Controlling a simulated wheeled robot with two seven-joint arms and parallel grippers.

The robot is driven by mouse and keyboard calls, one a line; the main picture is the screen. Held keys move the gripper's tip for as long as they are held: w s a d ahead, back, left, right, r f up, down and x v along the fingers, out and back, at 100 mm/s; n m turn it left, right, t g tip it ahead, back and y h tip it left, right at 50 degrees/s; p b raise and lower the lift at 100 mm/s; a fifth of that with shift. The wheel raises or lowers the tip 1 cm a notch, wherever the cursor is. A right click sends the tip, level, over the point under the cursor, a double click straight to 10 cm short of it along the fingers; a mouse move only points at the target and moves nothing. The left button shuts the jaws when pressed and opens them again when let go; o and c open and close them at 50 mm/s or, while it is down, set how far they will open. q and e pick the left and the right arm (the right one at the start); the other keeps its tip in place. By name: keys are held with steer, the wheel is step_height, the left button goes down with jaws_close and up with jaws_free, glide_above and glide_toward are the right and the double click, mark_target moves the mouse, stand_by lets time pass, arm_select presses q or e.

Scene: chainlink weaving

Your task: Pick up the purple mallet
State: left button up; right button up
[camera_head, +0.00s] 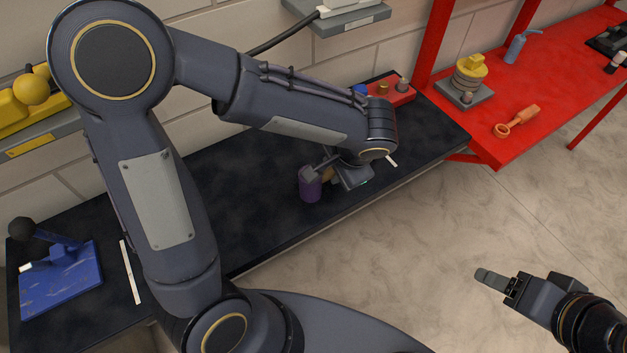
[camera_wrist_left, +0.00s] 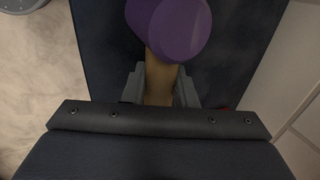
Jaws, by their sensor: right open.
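The purple mallet has a thick purple head (camera_head: 311,185) and a tan handle, over the dark bench in the head view. In the left wrist view, the mallet head (camera_wrist_left: 172,28) is at the top centre, with the handle running down from it between the fingers. My left gripper (camera_head: 330,172) is at the handle just behind the head. In the left wrist view its fingers (camera_wrist_left: 160,88) press close on both sides of the handle, shut on it. Whether the mallet touches the bench is unclear. My right gripper (camera_head: 490,279) is empty and open over the floor at lower right.
The dark bench (camera_head: 252,207) runs along the wall. A blue board (camera_head: 62,281) lies at its left end, a red block (camera_head: 400,92) at its far right. A red table (camera_head: 560,75) holds an orange tool (camera_head: 517,121) and a yellow-topped part (camera_head: 470,70).

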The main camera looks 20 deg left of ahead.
arm_select(q)
jaws_close()
steer(key=shift+r, duration=0.15)
steer(key=shift+r, duration=0.2)
step_height(320, 180, up, 2)
steer(key=shift+r, duration=0.1)
steer(key=s+d+r, duration=0.9)
steer(key=s+r, duration=0.1)
steer(key=shift+s+d+b, duration=0.15)
steer(key=shift+d+b, duration=0.15)
steer(key=shift+b, duration=0.15)
